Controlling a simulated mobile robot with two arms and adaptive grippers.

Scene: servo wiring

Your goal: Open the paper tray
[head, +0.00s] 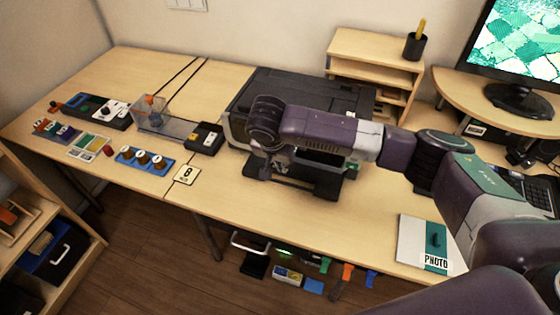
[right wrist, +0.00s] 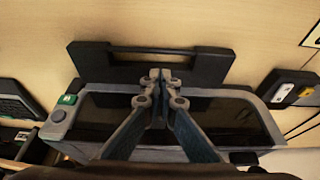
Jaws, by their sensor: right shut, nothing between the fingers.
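The printer (head: 240,108) is a dark box on the long desk, partly hidden behind my right arm in the head view. Its black paper tray (head: 318,188) sticks out at the front, low over the desk. The right wrist view shows the tray (right wrist: 210,68) from above, with a long slot along its outer edge. My right gripper (right wrist: 160,74) is shut and empty, its fingertips over the middle of the tray near the slot. I cannot tell whether they touch it. In the head view the right gripper (head: 257,168) hangs at the printer's front. My left gripper is not in view.
A black and white switch box (head: 204,138) stands left of the printer, and a card marked 8 (head: 187,175) lies in front of it. A PHOTO folder (head: 424,243) lies at the right. The desk in front of the tray is clear.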

